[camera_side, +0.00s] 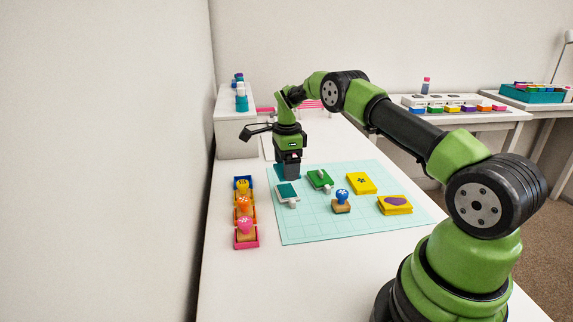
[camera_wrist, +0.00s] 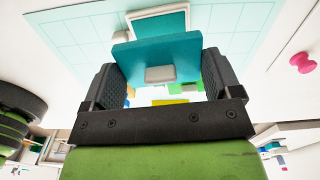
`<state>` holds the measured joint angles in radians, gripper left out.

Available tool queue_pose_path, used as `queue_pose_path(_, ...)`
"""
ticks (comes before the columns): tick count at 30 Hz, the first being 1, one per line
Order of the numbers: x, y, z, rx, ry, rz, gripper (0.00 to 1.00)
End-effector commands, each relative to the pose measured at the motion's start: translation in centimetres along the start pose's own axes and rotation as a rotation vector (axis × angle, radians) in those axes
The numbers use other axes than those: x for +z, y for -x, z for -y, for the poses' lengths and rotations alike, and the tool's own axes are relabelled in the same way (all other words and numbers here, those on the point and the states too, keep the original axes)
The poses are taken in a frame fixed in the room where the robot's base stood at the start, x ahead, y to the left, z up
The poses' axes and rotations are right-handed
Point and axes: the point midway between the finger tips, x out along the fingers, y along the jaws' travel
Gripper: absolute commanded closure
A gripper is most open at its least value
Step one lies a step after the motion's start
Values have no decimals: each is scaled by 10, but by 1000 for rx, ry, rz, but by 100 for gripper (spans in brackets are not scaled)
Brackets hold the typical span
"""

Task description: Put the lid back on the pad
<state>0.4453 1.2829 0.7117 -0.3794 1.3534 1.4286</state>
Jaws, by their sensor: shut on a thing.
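My gripper (camera_side: 288,170) points down over the back left corner of the cutting mat. It is shut on a flat teal lid (camera_wrist: 190,46), held between both fingers in the wrist view, with a pale grey block on its near face. In the side view the lid (camera_side: 280,171) is partly hidden behind the fingers; I cannot tell whether it touches the mat. The teal pad (camera_side: 286,190) lies on the mat just in front of the gripper, apart from the lid. It also shows beyond the lid in the wrist view (camera_wrist: 160,22), with a pale border.
On the pale mat (camera_side: 300,229) are a green piece (camera_side: 318,181), a yellow flower-marked piece (camera_side: 361,183), a blue-topped stamp (camera_side: 342,195) and a yellow pad with purple ink (camera_side: 395,204). A row of stamps in coloured trays (camera_side: 244,225) stands left. The mat's front is clear.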

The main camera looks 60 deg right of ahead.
Motion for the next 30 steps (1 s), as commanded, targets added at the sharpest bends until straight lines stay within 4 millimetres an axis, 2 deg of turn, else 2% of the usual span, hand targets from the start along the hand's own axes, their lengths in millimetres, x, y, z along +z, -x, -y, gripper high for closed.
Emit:
queue_pose_path(18,0,-44,0,0,-1,0,38)
queue_pose_path(30,0,-50,0,-1,-1,0,38)
